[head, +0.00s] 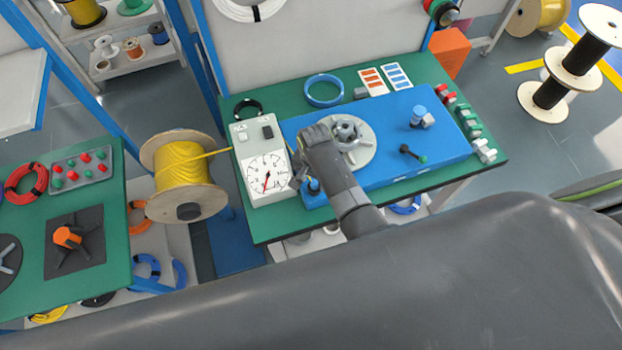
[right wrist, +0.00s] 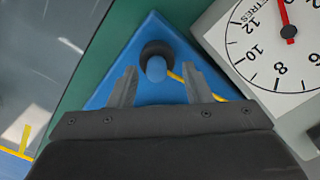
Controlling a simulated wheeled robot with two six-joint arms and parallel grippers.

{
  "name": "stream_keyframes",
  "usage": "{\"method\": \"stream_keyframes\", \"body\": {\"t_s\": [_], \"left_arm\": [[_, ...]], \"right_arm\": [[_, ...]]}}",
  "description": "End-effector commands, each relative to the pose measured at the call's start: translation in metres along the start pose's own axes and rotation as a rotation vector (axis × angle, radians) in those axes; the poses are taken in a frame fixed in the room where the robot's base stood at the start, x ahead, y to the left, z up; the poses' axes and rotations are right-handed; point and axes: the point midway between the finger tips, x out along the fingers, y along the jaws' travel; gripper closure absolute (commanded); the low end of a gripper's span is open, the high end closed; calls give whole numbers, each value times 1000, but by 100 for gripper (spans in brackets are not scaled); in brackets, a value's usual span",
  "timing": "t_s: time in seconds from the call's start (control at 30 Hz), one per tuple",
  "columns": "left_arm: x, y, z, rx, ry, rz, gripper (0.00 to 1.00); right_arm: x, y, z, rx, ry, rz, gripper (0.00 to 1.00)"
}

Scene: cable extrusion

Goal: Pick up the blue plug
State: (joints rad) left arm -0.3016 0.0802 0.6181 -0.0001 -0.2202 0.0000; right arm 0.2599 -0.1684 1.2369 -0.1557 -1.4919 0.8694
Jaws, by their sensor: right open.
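The blue plug (right wrist: 156,69) stands in a black round collar (right wrist: 158,48) on the near left corner of the blue machine panel. In the head view the plug (head: 314,185) shows small, close beside my right gripper (head: 298,180). In the right wrist view my right gripper (right wrist: 158,85) is open, one finger on each side of the plug's line, with the plug just beyond and between the tips. No contact is visible. A yellow strand runs beside the plug behind the right finger. My left gripper is not in view.
A white dial meter (head: 266,178) stands just left of the plug. A grey round chuck (head: 347,143) and a blue knob (head: 418,114) sit on the blue panel (head: 385,172). A yellow cable spool (head: 182,165) stands left of the green table.

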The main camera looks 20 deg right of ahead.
Motion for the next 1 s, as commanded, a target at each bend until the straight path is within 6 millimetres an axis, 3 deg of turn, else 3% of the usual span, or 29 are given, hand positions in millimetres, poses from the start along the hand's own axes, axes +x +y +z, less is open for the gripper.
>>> {"method": "stream_keyframes", "body": {"t_s": [0.2,0.53,0.83,1.0], "left_arm": [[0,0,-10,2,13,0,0],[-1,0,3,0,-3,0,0],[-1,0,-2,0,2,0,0],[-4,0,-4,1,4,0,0]], "right_arm": [[0,0,0,0,-1,0,58],[0,0,0,0,-1,0,100],[-1,0,0,0,-1,1,100],[-12,-6,-4,-3,-1,0,100]]}}
